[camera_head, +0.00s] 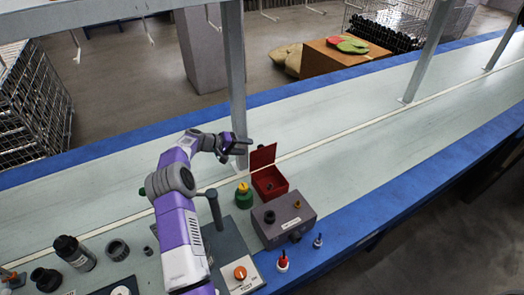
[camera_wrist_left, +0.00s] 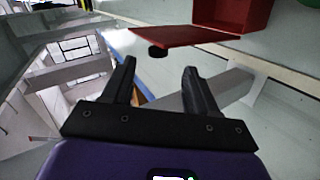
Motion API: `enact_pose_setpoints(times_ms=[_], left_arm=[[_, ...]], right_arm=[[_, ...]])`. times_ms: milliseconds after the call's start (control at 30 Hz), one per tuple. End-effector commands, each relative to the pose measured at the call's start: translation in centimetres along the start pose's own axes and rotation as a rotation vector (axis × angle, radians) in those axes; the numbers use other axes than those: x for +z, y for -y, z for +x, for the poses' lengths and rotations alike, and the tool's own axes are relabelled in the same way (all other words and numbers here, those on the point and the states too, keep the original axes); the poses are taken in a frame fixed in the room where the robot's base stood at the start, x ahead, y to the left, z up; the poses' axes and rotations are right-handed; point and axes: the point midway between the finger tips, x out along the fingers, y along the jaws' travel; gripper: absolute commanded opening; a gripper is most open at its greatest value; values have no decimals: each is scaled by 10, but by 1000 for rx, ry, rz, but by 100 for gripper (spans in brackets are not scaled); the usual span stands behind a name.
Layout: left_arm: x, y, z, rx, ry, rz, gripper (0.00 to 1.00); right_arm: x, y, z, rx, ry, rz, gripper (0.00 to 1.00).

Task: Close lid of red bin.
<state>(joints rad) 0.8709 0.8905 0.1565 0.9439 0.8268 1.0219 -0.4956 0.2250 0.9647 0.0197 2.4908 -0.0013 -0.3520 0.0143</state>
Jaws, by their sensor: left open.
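The red bin (camera_head: 270,184) stands on the pale worktop right of my left arm. Its red lid (camera_head: 263,157) is open and stands up at the bin's back edge. In the left wrist view, the bin (camera_wrist_left: 236,14) is at the top, with the lid (camera_wrist_left: 165,36) spread out to its left and a dark round knob (camera_wrist_left: 158,51) below the lid. My left gripper (camera_head: 246,145) is open and empty, just left of and behind the raised lid. Its two fingers (camera_wrist_left: 159,67) point toward the lid and appear apart from it. My right gripper is not in view.
A grey box (camera_head: 284,219) stands in front of the bin. A green and yellow piece (camera_head: 244,195) is left of the bin. A metal post (camera_head: 236,80) rises close behind my gripper. Bottles and caps stand at the left; the worktop right of the bin is clear.

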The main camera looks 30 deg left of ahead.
Motion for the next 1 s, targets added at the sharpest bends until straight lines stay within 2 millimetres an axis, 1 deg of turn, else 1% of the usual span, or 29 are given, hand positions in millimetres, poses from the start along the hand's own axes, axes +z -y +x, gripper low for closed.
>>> enact_pose_setpoints(times_ms=[67,167,400,500,600,733,967,1000], left_arm=[[-3,1,-2,10,-8,7,58],[-5,0,4,15,-9,10,58],[-4,0,42,14,-7,10,58],[-4,0,56,13,-8,11,58],[-5,0,65,12,-9,9,58],[-5,0,71,12,-9,9,58],[-5,-1,71,12,-9,9,58],[-5,-1,71,12,-9,9,54]], right_arm=[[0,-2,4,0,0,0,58],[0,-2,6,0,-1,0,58],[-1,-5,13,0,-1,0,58],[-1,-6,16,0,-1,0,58],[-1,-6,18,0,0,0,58],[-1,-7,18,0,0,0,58],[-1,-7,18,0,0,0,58],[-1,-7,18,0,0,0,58]])
